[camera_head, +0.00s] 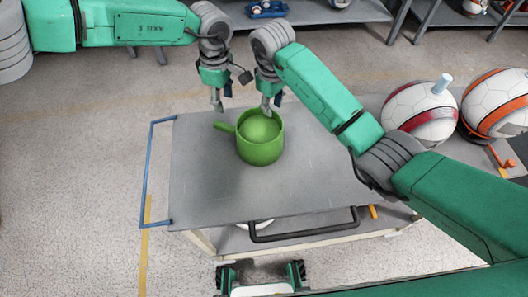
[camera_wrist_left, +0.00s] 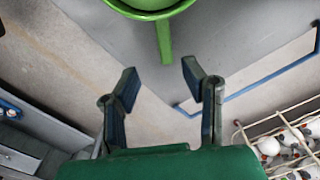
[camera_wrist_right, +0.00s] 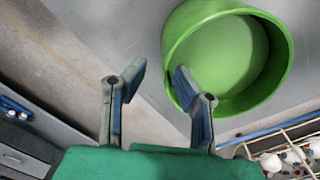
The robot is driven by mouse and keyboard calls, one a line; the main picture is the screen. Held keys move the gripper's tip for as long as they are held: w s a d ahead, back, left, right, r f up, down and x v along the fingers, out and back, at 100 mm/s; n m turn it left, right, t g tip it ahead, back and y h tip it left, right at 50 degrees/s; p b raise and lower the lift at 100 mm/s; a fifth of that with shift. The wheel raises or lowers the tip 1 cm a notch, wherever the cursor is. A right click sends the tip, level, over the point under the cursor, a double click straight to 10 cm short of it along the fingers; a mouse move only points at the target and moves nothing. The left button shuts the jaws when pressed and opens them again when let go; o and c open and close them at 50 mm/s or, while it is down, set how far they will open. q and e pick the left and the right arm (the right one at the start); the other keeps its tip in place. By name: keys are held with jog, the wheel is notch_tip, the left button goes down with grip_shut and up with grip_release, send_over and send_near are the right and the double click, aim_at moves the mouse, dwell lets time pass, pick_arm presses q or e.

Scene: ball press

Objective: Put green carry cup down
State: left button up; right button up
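The green carry cup (camera_head: 259,152) stands upright on the grey cart top (camera_head: 205,185), its handle (camera_head: 224,127) pointing left and slightly back. My left gripper (camera_head: 217,100) is just behind the handle end. In the left wrist view it is open and empty (camera_wrist_left: 162,80), with the handle (camera_wrist_left: 165,42) ahead of the gap between its fingers. My right gripper (camera_head: 269,104) is at the cup's back rim. In the right wrist view its fingers are apart (camera_wrist_right: 159,80), and one overlaps the cup wall (camera_wrist_right: 181,45). I cannot tell whether it touches.
Two large balls, one red-marked (camera_head: 420,112) and one orange-marked (camera_head: 497,105), sit at the right. A white cylinder (camera_head: 442,83) tops the red-marked one. The cart has a blue rail (camera_head: 148,178) at left and a black handle (camera_head: 305,232) in front. The cart top left of the cup is clear.

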jog(key=r, duration=0.5)
jog(key=shift+a, duration=0.25)
jog(key=shift+s, duration=0.1)
